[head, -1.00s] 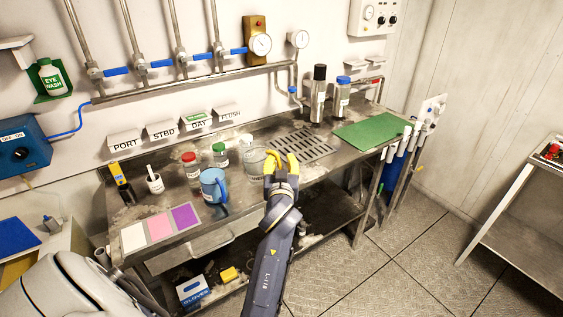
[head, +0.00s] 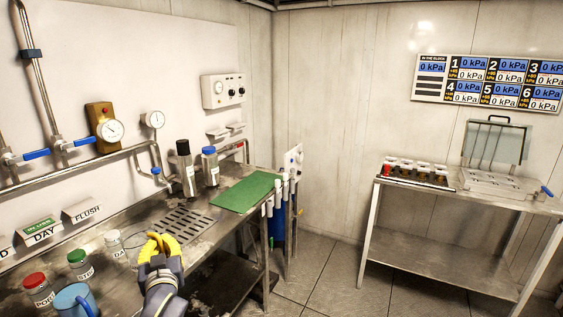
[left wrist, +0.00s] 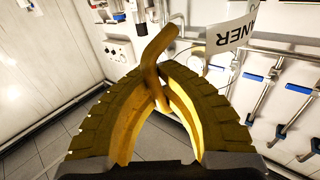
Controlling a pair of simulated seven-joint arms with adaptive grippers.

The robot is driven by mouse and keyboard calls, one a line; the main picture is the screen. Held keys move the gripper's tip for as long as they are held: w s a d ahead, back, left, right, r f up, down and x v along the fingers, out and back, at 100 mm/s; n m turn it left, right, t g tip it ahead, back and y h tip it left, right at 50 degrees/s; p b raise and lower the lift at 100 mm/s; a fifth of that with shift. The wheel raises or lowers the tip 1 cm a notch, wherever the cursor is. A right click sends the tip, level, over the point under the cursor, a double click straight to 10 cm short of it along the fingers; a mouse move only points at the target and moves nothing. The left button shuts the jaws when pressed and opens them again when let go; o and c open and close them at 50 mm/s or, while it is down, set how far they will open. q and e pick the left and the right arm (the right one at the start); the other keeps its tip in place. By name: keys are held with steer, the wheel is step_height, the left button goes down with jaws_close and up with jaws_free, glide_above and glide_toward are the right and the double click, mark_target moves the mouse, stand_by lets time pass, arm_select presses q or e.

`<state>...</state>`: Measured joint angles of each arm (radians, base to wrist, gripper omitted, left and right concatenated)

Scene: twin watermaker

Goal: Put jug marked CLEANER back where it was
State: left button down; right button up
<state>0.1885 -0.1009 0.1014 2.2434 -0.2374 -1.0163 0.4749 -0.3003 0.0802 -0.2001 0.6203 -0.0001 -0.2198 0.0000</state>
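The clear jug marked CLEANER stands out only faintly in the head view, just left of my left gripper (head: 160,246) and partly behind it. In the left wrist view its label (left wrist: 243,32) reads "ANER", and its handle (left wrist: 158,52) runs between my yellow fingertips. My left gripper (left wrist: 160,82) is closed around this handle. I cannot tell whether the jug rests on the steel bench (head: 205,232) or is just above it. My right gripper is not in view.
Red-lidded (head: 38,289) and green-lidded (head: 79,265) jars and a blue mug (head: 75,300) are left of the gripper. A drain grate (head: 186,222), green mat (head: 246,192) and two bottles (head: 210,167) lie beyond. A side table (head: 440,245) stands right.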

arm_select(q)
steer(key=s+d+f+m+t+h, duration=0.2)
steer(key=s+d+f+m+h, duration=0.3)
steer(key=s+d, duration=0.9)
steer(key=shift+s+d+f+h, duration=0.25)
steer(key=shift+s+f+h, duration=0.55)
steer(key=shift+f+h, duration=1.1)
steer(key=shift+f+y, duration=0.3)
steer(key=shift+f, duration=0.05)
